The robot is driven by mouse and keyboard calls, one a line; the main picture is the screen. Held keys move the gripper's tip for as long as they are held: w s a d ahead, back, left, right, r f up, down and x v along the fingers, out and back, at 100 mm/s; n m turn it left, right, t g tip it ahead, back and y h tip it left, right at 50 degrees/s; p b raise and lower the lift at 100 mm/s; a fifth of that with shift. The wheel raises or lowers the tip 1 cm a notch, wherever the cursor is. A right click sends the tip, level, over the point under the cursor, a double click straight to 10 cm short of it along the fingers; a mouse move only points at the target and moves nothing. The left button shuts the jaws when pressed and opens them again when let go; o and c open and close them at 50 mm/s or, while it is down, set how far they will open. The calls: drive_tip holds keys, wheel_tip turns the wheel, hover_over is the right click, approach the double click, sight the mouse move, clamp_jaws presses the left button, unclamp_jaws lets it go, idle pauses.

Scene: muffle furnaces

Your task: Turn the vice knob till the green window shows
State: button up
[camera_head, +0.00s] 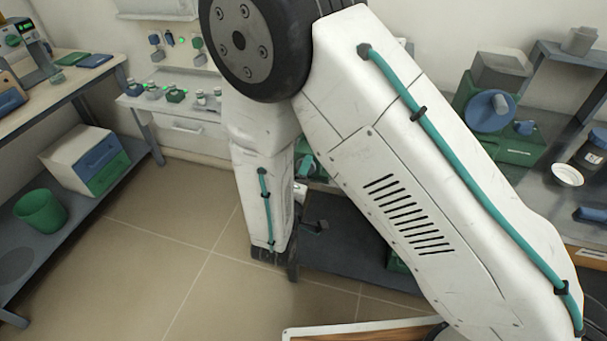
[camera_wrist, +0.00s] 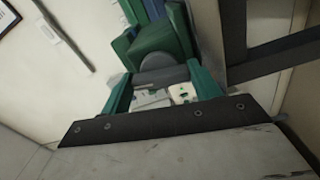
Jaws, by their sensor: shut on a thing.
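In the wrist view, the two teal fingers of my gripper (camera_wrist: 163,88) reach up from the dark wrist plate. A grey bar-like part, which looks like the vice knob (camera_wrist: 160,75), lies between the fingertips, and my gripper is shut on it. Behind it is a green block with a rounded grey face, which looks like the vice body (camera_wrist: 158,42). In the head view my arm hides the gripper's grip and most of the vice; only small teal and green parts show beside the forearm.
A bench on the right carries a green machine with a blue round face (camera_head: 490,112), a dark jar (camera_head: 590,150) and a white dish (camera_head: 567,175). A wall shelf (camera_head: 180,122) holds small items. A left bench has a green bin (camera_head: 40,211) below. The floor between is clear.

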drive_tip(key=m, duration=0.6)
drive_tip(key=shift+f, duration=0.15)
drive_tip(key=shift+m, duration=0.3)
drive_tip(key=o, duration=0.7)
drive_tip(key=v, duration=0.7)
drive_tip(key=shift+s, duration=0.4)
drive_tip(key=shift+a, duration=0.1)
